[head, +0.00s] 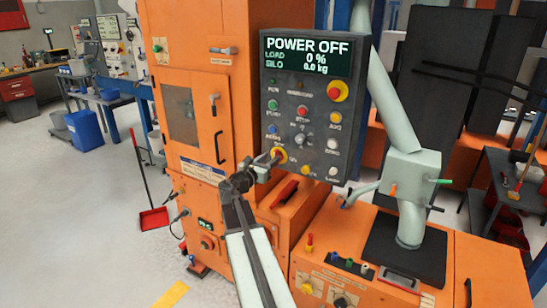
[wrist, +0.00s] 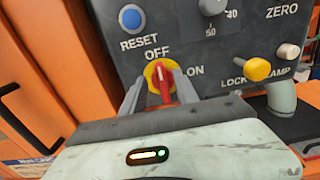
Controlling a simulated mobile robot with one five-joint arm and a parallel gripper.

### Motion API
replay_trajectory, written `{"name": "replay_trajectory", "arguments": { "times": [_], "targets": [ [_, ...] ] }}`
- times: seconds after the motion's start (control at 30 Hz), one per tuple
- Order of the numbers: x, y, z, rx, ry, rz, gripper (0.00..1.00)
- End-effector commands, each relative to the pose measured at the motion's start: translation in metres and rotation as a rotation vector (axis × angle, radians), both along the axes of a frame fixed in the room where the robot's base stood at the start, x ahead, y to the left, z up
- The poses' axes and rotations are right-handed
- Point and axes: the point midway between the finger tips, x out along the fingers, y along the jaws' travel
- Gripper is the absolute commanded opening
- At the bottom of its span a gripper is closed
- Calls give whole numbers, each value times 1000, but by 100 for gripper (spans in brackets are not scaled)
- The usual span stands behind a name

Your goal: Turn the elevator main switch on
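The main switch is a red rotary handle (wrist: 161,83) on a yellow round plate, on the dark control panel, with OFF printed above it and ON to its right. Its handle stands close to upright, towards OFF. It also shows low on the panel in the head view (head: 280,155). The panel display (head: 307,52) reads POWER OFF, load 0 %, silo 0.0 kg. My gripper (head: 268,160) is at the switch. In the wrist view, its fingers (wrist: 160,92) are apart, one on each side of the red handle, with some gap visible. Finger contact is unclear.
Close by on the panel are a blue RESET button (wrist: 131,18), a yellow LOCK knob (wrist: 257,69) and a white knob (wrist: 288,51). A red emergency button (head: 337,91) is higher up. An orange cabinet (head: 190,90) stands left; a pale pipe (head: 390,90) rises right.

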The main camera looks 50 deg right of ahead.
Motion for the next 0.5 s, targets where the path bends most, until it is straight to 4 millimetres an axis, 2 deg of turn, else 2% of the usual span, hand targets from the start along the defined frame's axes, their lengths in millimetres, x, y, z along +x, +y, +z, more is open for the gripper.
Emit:
{"name": "replay_trajectory", "arguments": {
  "times": [0.03,0.13,0.37,0.47,0.5],
  "targets": [
    [4,-10,0,0,0,0,36],
    [6,-20,0,0,-1,-1,36],
    [6,-21,0,1,-1,1,36],
    [6,-21,0,1,-1,1,11],
    [6,-21,0,1,-1,1,0]
  ]
}}
